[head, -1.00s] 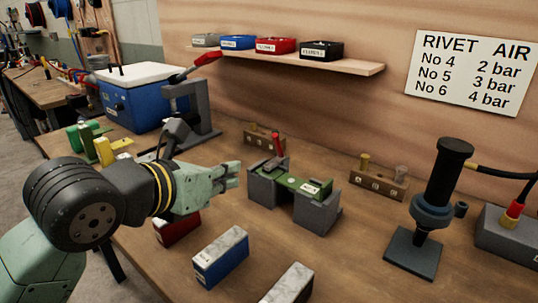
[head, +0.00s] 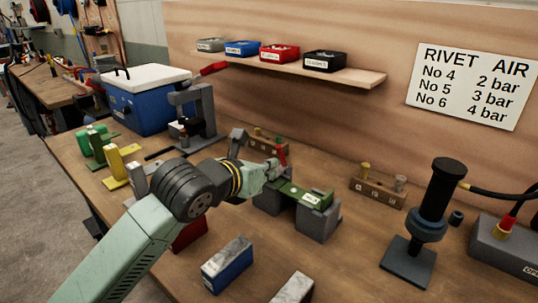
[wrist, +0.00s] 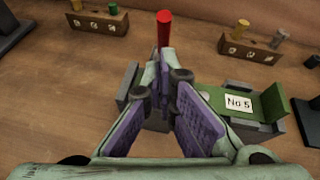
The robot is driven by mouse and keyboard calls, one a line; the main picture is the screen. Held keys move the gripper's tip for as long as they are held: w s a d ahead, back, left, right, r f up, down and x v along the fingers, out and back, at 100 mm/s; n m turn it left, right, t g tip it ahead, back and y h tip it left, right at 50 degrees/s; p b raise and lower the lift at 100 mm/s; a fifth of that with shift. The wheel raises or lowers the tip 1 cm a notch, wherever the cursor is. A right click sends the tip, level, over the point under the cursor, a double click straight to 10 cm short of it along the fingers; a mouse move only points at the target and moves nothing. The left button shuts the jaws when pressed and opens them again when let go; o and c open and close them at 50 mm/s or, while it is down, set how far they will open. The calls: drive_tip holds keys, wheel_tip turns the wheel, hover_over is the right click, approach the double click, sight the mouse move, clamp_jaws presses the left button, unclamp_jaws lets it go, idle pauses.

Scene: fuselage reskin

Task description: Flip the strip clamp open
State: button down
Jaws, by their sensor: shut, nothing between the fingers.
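The strip clamp's red handle (head: 282,155) stands up at the left end of a grey fixture (head: 319,225) on the bench. A green strip (head: 300,194) with a white label lies across the fixture. In the wrist view the red handle (wrist: 163,28) rises just beyond my fingertips, and the green strip (wrist: 228,101), labelled No 5, is to the right. My gripper (head: 277,169) is shut and empty, close beside the handle on its near side. In the wrist view my gripper (wrist: 165,66) hides the handle's base; I cannot tell whether it touches.
Wooden blocks with pegs stand behind (head: 268,143) and right (head: 378,191) of the fixture. A blue box (head: 226,271) lies in front. A grey press (head: 200,110) stands behind my arm. A black upright tool (head: 437,205) stands at right. Bare bench lies between.

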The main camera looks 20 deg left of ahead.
drive_tip(key=shift+w+r, duration=0.2)
drive_tip(key=shift+w, duration=0.4)
drive_tip(key=shift+w+d+r+g+b, duration=0.1)
drive_tip(key=shift+d+r+g+b, duration=0.1)
drive_tip(key=shift+g+b, duration=0.1)
drive_tip(key=shift+a, duration=0.1)
